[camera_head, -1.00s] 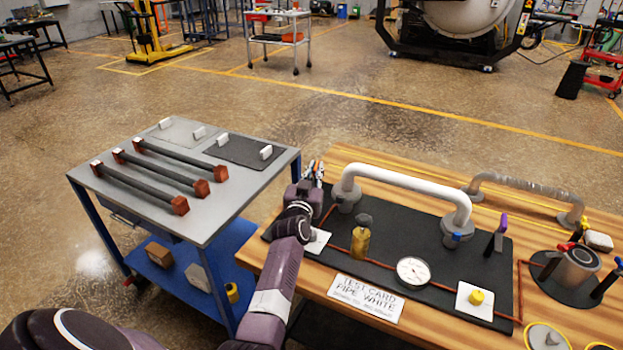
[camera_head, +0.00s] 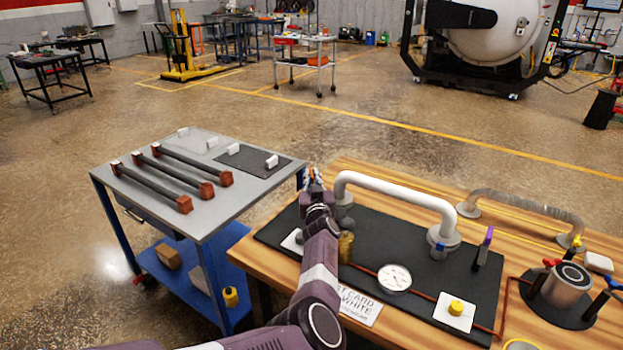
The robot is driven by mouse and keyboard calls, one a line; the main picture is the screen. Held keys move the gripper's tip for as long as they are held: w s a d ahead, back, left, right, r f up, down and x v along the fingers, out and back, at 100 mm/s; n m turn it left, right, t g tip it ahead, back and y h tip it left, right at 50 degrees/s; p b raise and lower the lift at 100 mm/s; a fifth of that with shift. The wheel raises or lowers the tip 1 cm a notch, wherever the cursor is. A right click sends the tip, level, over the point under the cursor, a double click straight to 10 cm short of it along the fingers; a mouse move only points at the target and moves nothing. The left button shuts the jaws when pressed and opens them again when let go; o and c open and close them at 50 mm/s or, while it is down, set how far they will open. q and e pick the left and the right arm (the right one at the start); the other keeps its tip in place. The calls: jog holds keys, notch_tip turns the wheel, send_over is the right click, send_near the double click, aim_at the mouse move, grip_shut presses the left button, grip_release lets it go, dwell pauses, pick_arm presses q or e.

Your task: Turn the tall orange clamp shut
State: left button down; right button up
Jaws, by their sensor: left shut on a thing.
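My left gripper (camera_head: 313,181) is at the left foot of the white pipe (camera_head: 392,194), at the far left of the black mat (camera_head: 395,240). It is shut on the orange clamp, of which only a small orange bit shows between the fingers. The gripper and wrist hide the rest, so the clamp's angle cannot be told. A purple-topped clamp (camera_head: 483,247) stands upright right of the pipe's right foot. A blue piece (camera_head: 439,247) shows low at that foot. My right gripper is not in view.
A brass valve (camera_head: 346,246) stands close to the right of my left forearm. A round gauge (camera_head: 395,278) and a yellow knob on a white plate (camera_head: 455,308) lie nearer the front. A grey cart (camera_head: 225,222) with dark bars stands left of the wooden bench (camera_head: 272,256).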

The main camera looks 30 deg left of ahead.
aim_at(312, 175)
pick_arm(q)
jog(key=c, duration=2)
grip_release()
notch_tip(312, 175, up, 10)
jog(key=shift+f, duration=0.1)
